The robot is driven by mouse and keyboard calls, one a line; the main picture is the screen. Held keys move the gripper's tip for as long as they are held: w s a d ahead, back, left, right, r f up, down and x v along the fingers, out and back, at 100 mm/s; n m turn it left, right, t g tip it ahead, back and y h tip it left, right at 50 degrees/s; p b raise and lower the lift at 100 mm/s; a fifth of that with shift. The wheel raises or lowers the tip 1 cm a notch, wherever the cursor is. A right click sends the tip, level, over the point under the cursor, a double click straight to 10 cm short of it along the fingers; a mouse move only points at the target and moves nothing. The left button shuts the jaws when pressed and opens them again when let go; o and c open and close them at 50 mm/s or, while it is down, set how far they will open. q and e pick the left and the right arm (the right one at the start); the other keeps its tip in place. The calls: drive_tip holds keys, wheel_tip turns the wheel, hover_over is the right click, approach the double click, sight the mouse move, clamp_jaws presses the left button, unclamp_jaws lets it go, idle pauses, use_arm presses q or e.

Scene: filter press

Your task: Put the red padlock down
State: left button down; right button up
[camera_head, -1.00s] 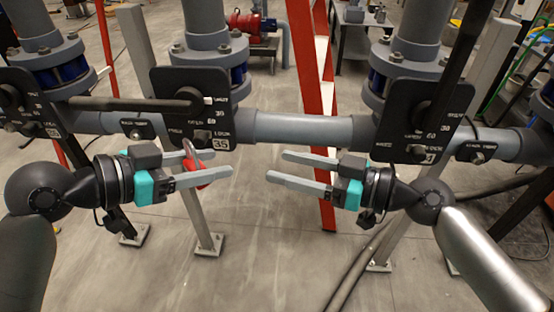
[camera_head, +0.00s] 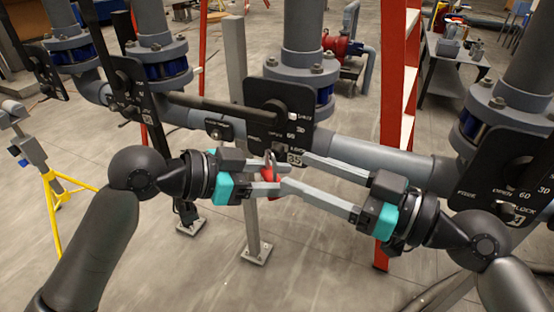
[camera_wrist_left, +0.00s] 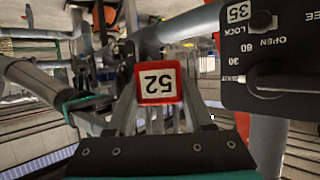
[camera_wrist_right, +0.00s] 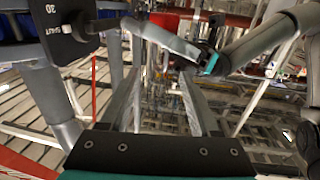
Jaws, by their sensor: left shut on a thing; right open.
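The red padlock (camera_head: 268,176) is held in the fingers of my left gripper (camera_head: 270,179), in front of the grey pipe. In the left wrist view the padlock (camera_wrist_left: 158,84) shows its white label "52" between the two fingers. My right gripper (camera_head: 292,172) is open, its fingertips close to the padlock and my left fingertips. I cannot tell whether they touch it. In the right wrist view the open fingers frame a cluttered background, and I cannot make out the padlock there.
A black valve plate (camera_head: 278,108) numbered 35 sits just above the grippers on the grey pipe (camera_head: 385,158). Another plate (camera_head: 505,180) is at the right. A grey post (camera_head: 243,130) and a red ladder frame (camera_head: 398,90) stand nearby. A yellow-legged stand (camera_head: 55,190) is at the left.

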sight(276, 177)
drive_tip(key=shift+x, duration=2.95)
drive_tip(key=shift+c, duration=0.2)
clamp_jaws()
use_arm(q)
drive_tip(key=shift+c, duration=1)
unclamp_jaws()
drive_tip(key=shift+a, duration=0.1)
